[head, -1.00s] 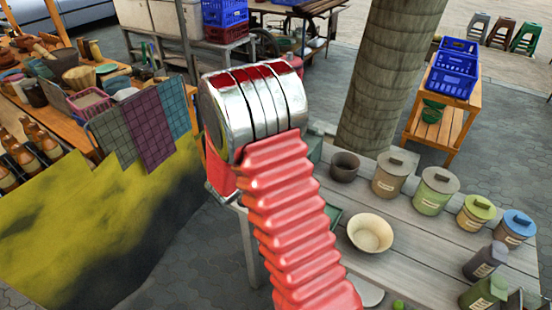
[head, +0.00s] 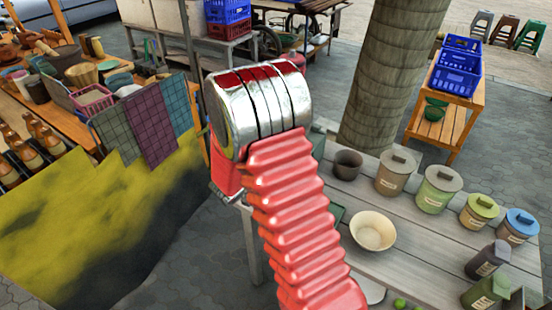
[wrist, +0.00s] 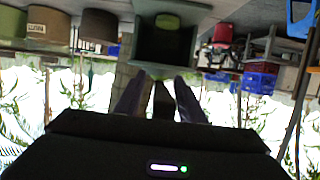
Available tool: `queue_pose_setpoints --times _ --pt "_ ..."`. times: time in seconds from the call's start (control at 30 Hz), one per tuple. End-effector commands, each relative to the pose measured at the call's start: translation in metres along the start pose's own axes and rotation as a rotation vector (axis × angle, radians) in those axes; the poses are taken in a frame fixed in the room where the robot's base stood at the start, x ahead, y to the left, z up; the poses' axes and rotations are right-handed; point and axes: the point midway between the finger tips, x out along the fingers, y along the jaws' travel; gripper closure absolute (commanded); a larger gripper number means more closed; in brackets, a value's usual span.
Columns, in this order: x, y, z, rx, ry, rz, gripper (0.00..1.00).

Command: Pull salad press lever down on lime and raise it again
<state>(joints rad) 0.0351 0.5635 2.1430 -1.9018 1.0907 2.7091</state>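In the wrist view, which is upside down, a dark green boxy thing (wrist: 165,45), perhaps the salad press, is at the top centre. A rounded light green patch (wrist: 167,20) on it may be the lime, but I cannot be sure. My gripper (wrist: 160,82) points toward it with its two fingers apart and a dark shape between them. I cannot tell whether that shape is the lever or whether the fingers touch it. In the head view my own red and chrome arm hides my gripper and most of the press area. Small green limes (head: 400,303) show at the bottom edge.
A grey plank table (head: 418,225) holds a cream bowl (head: 372,231), a dark brown pot (head: 347,164) and several lidded canisters (head: 435,188). A thick trunk-like column (head: 388,75) stands behind it. A wooden stand with blue crates (head: 456,75) is at the back right.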

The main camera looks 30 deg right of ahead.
Motion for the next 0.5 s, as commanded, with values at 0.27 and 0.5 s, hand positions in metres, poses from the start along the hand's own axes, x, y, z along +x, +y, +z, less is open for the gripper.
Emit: queue_pose_setpoints --times 0.27,0.5 --pt "-0.013 -0.002 -0.001 0.000 0.002 -0.006 0.64" --pt "-0.048 -0.002 0.000 -0.001 0.001 -0.007 0.64"
